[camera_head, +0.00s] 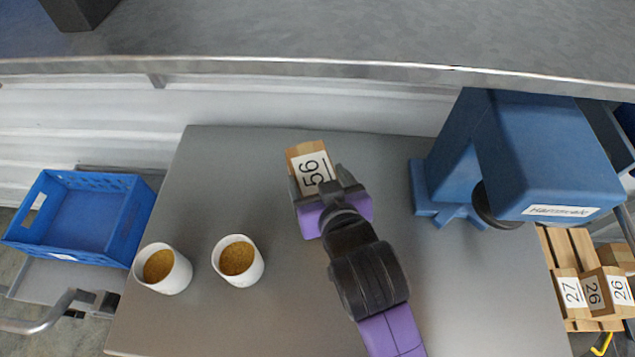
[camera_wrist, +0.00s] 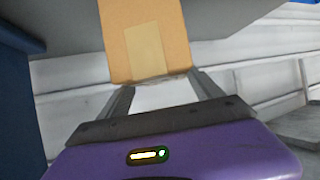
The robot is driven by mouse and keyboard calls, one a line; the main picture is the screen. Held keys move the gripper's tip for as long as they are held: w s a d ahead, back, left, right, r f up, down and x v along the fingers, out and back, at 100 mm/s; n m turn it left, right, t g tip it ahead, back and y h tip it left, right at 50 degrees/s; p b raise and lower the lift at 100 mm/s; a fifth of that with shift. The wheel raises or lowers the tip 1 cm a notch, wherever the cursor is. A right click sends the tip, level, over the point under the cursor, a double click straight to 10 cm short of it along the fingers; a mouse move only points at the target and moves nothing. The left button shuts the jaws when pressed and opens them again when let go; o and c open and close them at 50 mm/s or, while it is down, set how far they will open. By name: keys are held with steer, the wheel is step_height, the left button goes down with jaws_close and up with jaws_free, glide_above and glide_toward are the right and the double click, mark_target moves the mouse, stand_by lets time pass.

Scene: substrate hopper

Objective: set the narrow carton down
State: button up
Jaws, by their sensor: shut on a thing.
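The narrow carton (camera_head: 309,164) is light brown with a white label reading 56. My gripper (camera_head: 322,186) is shut on it, above the grey table (camera_head: 290,312) near its back middle in the head view. In the wrist view the carton (camera_wrist: 146,38) stands out beyond the two fingers of my gripper (camera_wrist: 160,88), and a paler strip runs down its face. Whether its underside touches the table cannot be told, as my gripper and arm cover part of that area.
Two white cups (camera_head: 174,283) (camera_head: 247,273) with brown grains stand at the table's left. A blue machine (camera_head: 540,160) stands at the right. A blue crate (camera_head: 130,225) is left of the table, and numbered cartons (camera_head: 594,290) lie on a pallet at lower right. A grey shelf (camera_head: 300,35) spans the back.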

steer(key=shift+f, duration=1)
steer(key=o, duration=2.1)
steer(key=shift+f, duration=0.15)
steer(key=v, duration=1.2)
steer(key=shift+s, duration=0.1)
